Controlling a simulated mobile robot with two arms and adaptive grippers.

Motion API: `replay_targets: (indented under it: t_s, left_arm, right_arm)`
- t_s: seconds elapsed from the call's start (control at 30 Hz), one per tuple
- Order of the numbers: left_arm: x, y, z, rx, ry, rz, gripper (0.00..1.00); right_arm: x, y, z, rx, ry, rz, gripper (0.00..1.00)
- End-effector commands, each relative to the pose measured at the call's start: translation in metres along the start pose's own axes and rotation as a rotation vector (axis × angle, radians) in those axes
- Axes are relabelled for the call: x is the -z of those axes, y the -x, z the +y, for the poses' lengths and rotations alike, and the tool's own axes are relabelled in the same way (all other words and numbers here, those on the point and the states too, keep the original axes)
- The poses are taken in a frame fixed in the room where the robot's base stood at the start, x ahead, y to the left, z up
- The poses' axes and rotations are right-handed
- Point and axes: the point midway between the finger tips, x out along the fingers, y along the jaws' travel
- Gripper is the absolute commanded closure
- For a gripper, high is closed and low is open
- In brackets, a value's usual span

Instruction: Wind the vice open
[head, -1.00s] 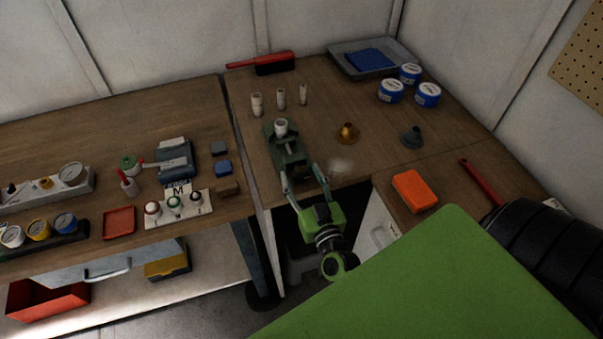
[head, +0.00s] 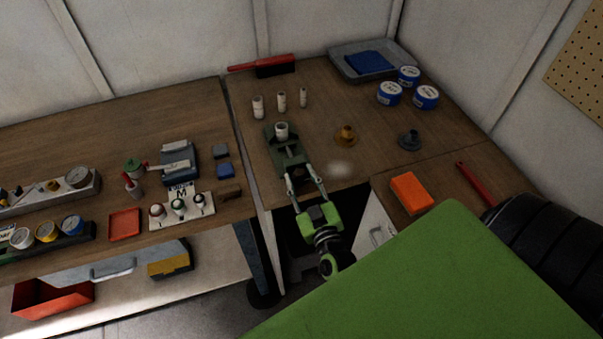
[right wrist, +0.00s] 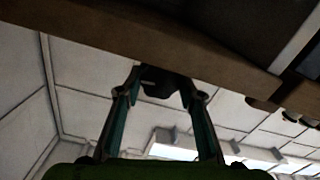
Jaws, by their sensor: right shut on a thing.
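The green vice (head: 290,152) stands at the front edge of the right-hand bench, with a white cylindrical piece (head: 281,132) upright at its jaw end. My right gripper (head: 304,178) is at the vice's near end, just off the bench edge, its two fingers pointing towards the vice. In the right wrist view, the fingers (right wrist: 163,88) are shut on a dark part (right wrist: 160,80) under the bench edge, which looks like the vice's handle end. The exact contact is partly hidden. My left gripper is not in view.
Several white cylinders (head: 281,101) stand behind the vice. A brass funnel-like piece (head: 346,136) and a grey one (head: 409,140) stand to its right. An orange block (head: 411,193) lies on the near right surface. The wood just right of the vice is clear.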

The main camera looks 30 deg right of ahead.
Motion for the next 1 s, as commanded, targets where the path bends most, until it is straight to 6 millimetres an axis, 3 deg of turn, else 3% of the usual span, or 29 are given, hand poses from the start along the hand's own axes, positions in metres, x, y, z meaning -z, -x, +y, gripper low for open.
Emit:
replay_targets:
  t_s: [0.03,0.23,0.6,0.63,0.7,1.0]
  left_arm:
    - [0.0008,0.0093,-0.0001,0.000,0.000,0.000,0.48]
    - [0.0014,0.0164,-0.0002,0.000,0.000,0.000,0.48]
    - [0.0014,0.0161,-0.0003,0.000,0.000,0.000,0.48]
    - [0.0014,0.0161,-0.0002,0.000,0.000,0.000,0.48]
    - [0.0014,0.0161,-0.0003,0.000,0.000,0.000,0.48]
    - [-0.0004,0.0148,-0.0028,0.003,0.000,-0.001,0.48]
  right_arm:
    - [0.0042,-0.0002,0.0010,-0.001,0.048,-0.002,0.86]
    - [0.0016,0.0000,-0.0002,-0.001,0.202,0.000,0.86]
    - [0.0002,-0.0002,-0.0008,0.000,0.231,0.001,0.86]
    - [0.0002,-0.0002,-0.0008,0.000,0.231,0.001,0.60]
    - [0.0002,-0.0001,-0.0008,0.000,0.230,0.001,0.48]
    - [-0.0009,0.0001,-0.0011,0.001,0.218,0.000,0.48]
